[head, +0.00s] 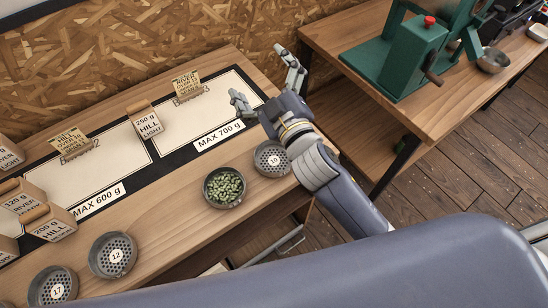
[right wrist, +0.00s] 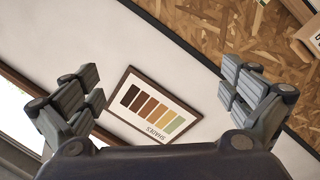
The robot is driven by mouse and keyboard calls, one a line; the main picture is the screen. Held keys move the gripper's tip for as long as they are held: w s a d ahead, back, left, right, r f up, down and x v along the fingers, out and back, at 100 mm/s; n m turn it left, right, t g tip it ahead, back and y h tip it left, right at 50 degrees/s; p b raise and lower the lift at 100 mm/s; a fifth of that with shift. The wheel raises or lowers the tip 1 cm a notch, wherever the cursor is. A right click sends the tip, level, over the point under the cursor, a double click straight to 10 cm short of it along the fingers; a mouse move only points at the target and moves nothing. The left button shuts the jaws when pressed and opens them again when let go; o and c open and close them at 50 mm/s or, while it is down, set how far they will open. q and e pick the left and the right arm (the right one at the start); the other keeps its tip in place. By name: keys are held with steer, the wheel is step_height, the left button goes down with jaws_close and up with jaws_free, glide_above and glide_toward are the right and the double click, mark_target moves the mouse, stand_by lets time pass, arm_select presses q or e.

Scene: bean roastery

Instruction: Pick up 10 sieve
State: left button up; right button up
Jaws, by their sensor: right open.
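The 10 sieve (head: 272,159) is a round grey dish with a perforated bottom and a white label reading 10. It lies near the front edge of the wooden table, at its right end. My right gripper (head: 266,78) is open and empty, above and beyond the sieve, with its fingers pointing away towards the wall. The gripper's wrist comes close to the sieve's right side in the picture. In the right wrist view the open fingers (right wrist: 162,88) frame a wall and a framed colour chart (right wrist: 158,104); the sieve is not in that view. My left gripper is not in view.
A dish of green beans (head: 224,187) stands just left of the 10 sieve. The 12 sieve (head: 112,255) and 17 sieve (head: 53,288) lie farther left. Labelled bean bags, including a 250 g one (head: 146,121), stand behind. A green machine (head: 407,57) occupies the right table.

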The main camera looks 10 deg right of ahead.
steer(key=s+a+r+n+g+y, duration=0.3)
steer(key=s+a+r+n+y, duration=0.1)
steer(key=a+r+n+y, duration=0.85)
steer(key=s+a+f+n+g+y, duration=0.2)
steer(key=s+a+n+g+y, duration=0.4)
steer(key=n+g, duration=0.45)
steer(key=n+g+h+p, duration=0.2)
steer(key=n+g+h, duration=0.3)
steer(key=n+h, duration=1.3)
glide_above(273, 160)
step_height(273, 160, down, 28)
steer(key=m+h, duration=0.4)
steer(key=shift+w+r+m+h, duration=0.1)
steer(key=shift+r+m+h, duration=0.1)
steer(key=shift+m+h, duration=0.2)
steer(key=shift+f, duration=0.3)
step_height(273, 160, down, 5)
steer(key=p, duration=0.2)
steer(key=shift+r+p, duration=0.2)
steer(key=shift+p, duration=0.15)
steer(key=shift+f, duration=0.4)
steer(key=c, duration=0.9)
